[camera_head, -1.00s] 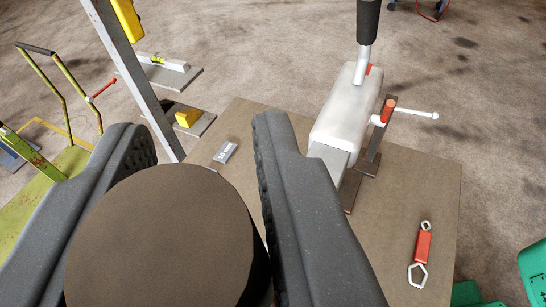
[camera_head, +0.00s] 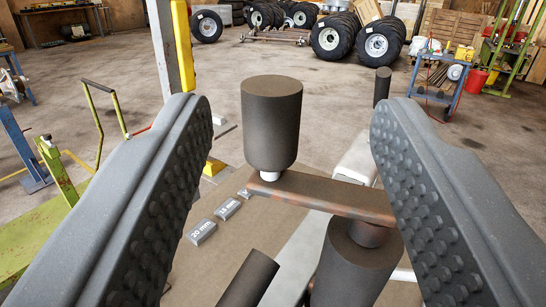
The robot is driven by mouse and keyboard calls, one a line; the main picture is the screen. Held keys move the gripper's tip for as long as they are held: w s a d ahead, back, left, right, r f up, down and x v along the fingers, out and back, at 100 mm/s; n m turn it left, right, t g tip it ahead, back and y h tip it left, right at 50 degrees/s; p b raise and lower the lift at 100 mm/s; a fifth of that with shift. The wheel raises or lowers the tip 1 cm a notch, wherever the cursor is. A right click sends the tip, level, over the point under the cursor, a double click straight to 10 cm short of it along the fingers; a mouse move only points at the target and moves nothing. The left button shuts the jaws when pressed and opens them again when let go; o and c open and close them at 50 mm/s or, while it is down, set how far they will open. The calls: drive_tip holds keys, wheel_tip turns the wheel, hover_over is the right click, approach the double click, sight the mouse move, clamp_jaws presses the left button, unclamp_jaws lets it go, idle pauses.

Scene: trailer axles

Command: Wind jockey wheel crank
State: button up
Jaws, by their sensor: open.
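The crank has a dark upright cylindrical grip (camera_head: 271,125) on a short pale pin. The pin stands at the left end of a rusty flat crank arm (camera_head: 325,196). The arm's right end sits over a thick dark cylinder (camera_head: 355,265), partly cut off by the lower edge. My gripper (camera_head: 292,112) is open, with one studded grey finger on each side of the picture. The grip shows between the fingers, with clear gaps on both sides and neither finger touching it. Whether it stands within their reach in depth I cannot tell.
Grey blocks, one marked 20 mm (camera_head: 203,232), lie on the brown board (camera_head: 225,265). A post with a yellow part (camera_head: 183,45) rises behind the left finger. A green frame (camera_head: 65,215) stands at left. Wheels (camera_head: 327,40) and a blue trolley (camera_head: 440,95) are farther back.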

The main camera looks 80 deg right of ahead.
drive_tip(key=v, duration=1.3)
drive_tip(key=shift+a+b, duration=0.3)
drive_tip(key=shift+s+f, duration=0.1)
drive_tip(key=shift+f, duration=0.05)
